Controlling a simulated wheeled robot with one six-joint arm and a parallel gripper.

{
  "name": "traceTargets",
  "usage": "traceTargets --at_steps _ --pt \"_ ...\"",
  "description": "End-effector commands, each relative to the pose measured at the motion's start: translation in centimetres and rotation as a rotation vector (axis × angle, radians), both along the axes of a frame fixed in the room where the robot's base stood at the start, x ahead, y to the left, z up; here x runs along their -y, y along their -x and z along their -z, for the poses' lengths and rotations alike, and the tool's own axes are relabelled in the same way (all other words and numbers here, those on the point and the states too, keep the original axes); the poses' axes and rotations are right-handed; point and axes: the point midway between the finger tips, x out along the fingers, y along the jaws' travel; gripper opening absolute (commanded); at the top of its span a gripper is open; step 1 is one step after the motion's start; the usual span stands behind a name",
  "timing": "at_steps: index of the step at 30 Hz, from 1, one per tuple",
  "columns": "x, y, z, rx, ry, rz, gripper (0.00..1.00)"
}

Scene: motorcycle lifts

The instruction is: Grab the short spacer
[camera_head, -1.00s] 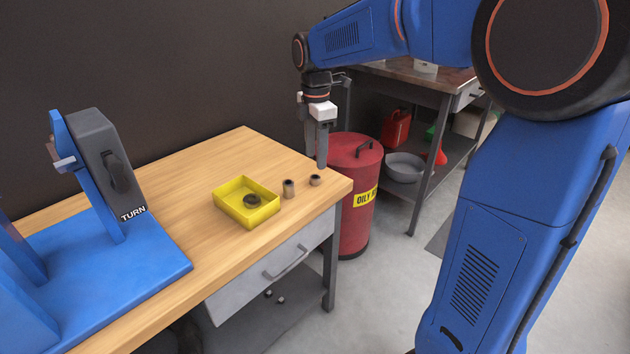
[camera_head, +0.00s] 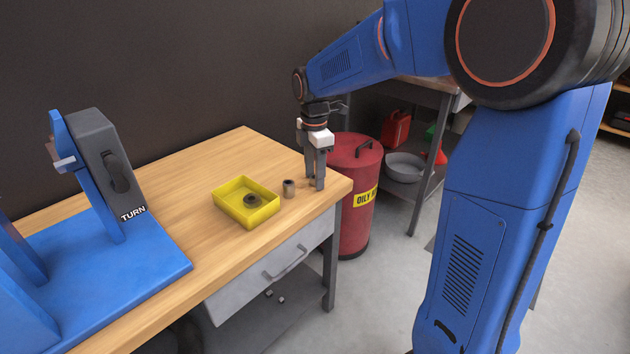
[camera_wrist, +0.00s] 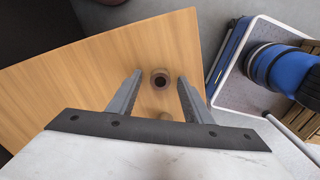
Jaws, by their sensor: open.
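The short spacer (camera_wrist: 160,78) is a small dark brown ring with a hole. In the wrist view it stands on the bench between my fingertips, with a gap to each finger. In the head view it is hidden behind my gripper (camera_head: 315,186), whose fingers point straight down near the bench's right corner. My gripper also shows in the wrist view (camera_wrist: 159,76), open and holding nothing. A taller spacer (camera_head: 289,189) stands upright just left of my fingers.
A yellow tray (camera_head: 230,212) with a dark ring (camera_head: 252,201) inside sits left of the taller spacer on the wooden bench (camera_head: 180,190). A blue fixture (camera_head: 150,262) stands farther left. A red waste can (camera_head: 355,215) is beyond the bench's right end.

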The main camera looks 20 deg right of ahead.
Motion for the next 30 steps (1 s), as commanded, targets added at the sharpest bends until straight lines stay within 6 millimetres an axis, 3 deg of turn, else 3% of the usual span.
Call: traceTargets --at_steps 1,6,17,30 --pt "0.0 0.0 0.0 0.000 0.000 0.000 0.41" --pt "0.0 0.0 0.0 0.000 0.000 0.000 0.02" --pt "0.0 0.0 -0.6 0.001 0.000 0.000 0.02" --pt "0.0 0.0 -7.8 0.003 0.000 0.000 0.02"
